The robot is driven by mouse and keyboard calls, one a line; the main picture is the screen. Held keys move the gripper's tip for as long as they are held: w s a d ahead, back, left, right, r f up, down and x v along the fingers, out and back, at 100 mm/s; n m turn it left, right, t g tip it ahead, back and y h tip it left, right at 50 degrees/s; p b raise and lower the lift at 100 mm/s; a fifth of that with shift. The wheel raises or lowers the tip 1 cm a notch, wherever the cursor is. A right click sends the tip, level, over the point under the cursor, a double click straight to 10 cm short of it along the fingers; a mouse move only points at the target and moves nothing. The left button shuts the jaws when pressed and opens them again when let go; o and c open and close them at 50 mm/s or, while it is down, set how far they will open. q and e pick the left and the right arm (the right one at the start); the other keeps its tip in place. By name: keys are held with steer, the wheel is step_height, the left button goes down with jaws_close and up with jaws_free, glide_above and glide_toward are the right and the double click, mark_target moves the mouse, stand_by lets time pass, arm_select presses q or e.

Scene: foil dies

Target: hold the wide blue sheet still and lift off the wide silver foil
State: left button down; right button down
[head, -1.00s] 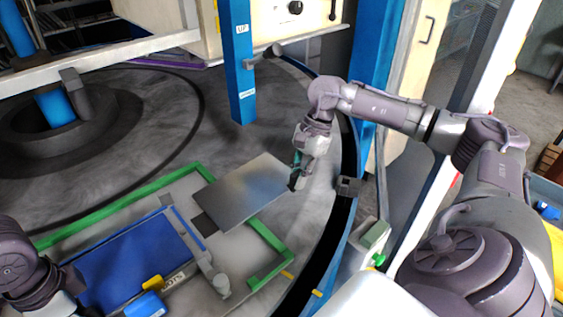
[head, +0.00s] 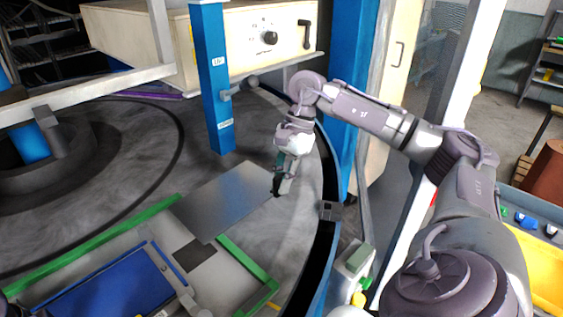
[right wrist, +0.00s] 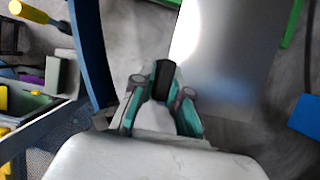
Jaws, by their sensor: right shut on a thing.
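The wide silver foil (head: 225,203) is a flat grey sheet right of and beyond the blue sheet in the head view. It covers part of the green frame. My right gripper (head: 277,186) is shut on the foil's right edge. In the right wrist view, the closed fingertips (right wrist: 163,78) are at the edge of the bright foil (right wrist: 225,55). The wide blue sheet (head: 105,287) lies at the lower left, partly cut off by the frame. It is apart from the foil. My left gripper is out of view.
A green frame (head: 250,262) surrounds the work area. A small dark square (head: 193,256) shows between foil and blue sheet. A blue post (head: 213,90) stands behind the foil. The round table's rim (head: 318,230) is to the right.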

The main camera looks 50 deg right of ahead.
stand_by(0.4)
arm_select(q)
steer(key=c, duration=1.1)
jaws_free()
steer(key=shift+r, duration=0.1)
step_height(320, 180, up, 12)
